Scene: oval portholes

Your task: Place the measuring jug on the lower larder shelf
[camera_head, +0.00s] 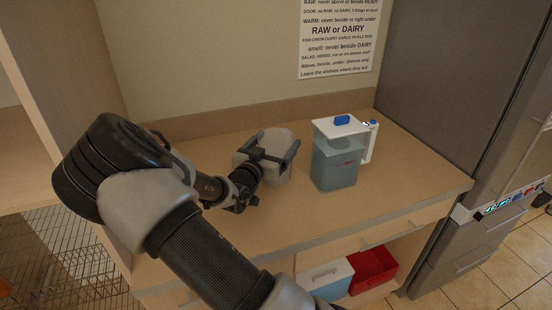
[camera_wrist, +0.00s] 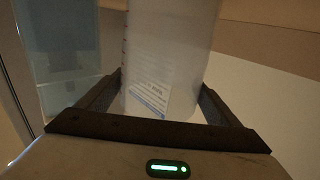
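The measuring jug (camera_wrist: 165,60) is a pale, translucent vessel with scale marks and a blue-and-white label in the wrist view. My gripper (camera_head: 275,150) reaches over the counter from the left in the head view. In the wrist view its dark fingers (camera_wrist: 162,95) lie along both sides of the jug and appear to touch it. In the head view the jug is a pale shape (camera_head: 279,141) at the fingers, largely hidden. I cannot tell whether its base rests on the counter. I cannot clearly identify the lower larder shelf; a pale wooden shelf (camera_head: 22,172) shows at the left edge.
A bluish pitcher (camera_head: 335,160) with a white lid and handle stands close right of the gripper. A tall grey appliance (camera_head: 440,80) bounds the counter (camera_head: 350,212) on the right. White (camera_head: 325,278) and red (camera_head: 372,270) bins sit below. A wire rack (camera_head: 65,255) is at lower left.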

